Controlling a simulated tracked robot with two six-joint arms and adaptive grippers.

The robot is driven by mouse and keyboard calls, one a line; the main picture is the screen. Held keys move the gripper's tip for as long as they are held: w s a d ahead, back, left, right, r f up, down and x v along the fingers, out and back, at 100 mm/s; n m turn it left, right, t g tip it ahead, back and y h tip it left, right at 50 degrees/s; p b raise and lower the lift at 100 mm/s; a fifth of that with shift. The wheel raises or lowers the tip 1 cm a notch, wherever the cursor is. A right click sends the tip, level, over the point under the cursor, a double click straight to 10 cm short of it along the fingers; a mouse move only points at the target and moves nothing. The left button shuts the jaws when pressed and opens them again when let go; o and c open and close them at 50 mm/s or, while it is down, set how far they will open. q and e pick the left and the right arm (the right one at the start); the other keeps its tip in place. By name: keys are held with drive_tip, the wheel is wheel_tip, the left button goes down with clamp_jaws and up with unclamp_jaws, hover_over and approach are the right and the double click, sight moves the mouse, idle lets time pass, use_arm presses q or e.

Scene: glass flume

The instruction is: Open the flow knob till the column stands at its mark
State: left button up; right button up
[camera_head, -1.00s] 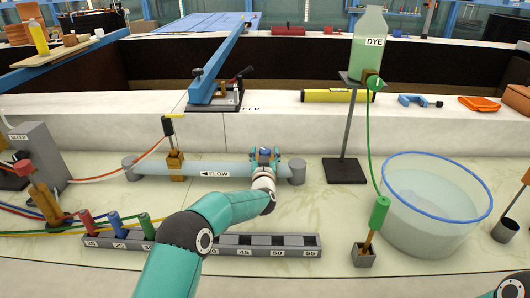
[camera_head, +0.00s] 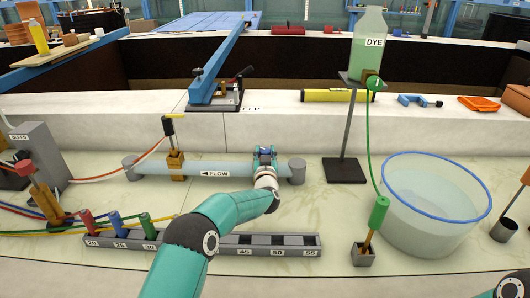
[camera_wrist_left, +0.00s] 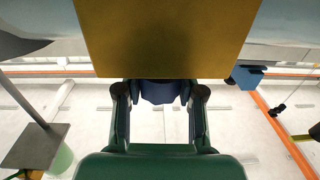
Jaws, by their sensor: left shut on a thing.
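My left gripper (camera_head: 265,156) is at the right part of the grey-blue pipe labelled FLOW (camera_head: 222,170), whose arrow points left. It is shut on the blue flow knob (camera_head: 266,149), which is mostly hidden by the fingers in the head view. In the left wrist view the dark blue knob (camera_wrist_left: 160,92) sits between the two fingers, below a large yellow block (camera_wrist_left: 165,38). I cannot make out the column or its mark. My right gripper is not in view.
A clear round tub (camera_head: 435,205) with a blue rim stands to the right. A stand holds the green DYE bottle (camera_head: 369,45). A grey numbered rack (camera_head: 215,242) with coloured plugs lies in front of the pipe. A BLEED block (camera_head: 38,150) stands far left.

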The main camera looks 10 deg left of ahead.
use_arm(q)
drive_tip(key=shift+d+r+n+g+y+p, duration=0.1)
drive_tip(key=shift+r+n+g+y+p, duration=0.1)
drive_tip(key=shift+n+y+p, duration=0.3)
drive_tip(key=shift+r+n+g+y+p, duration=0.1)
drive_tip(key=shift+n+g+y, duration=0.15)
drive_tip(key=shift+y, duration=0.45)
drive_tip(key=shift+f+n+g+y+b, duration=0.2)
drive_tip(key=shift+n+g+y+b, duration=0.4)
drive_tip(key=shift+n+y, duration=0.85)
drive_tip(key=o, duration=1.2)
drive_tip(key=shift+c, duration=0.2)
drive_tip(key=shift+f, duration=0.1)
drive_tip(key=shift+s, duration=0.15)
drive_tip(key=v, duration=1.1)
drive_tip(key=shift+s+d, duration=0.15)
drive_tip(key=shift+d, duration=0.2)
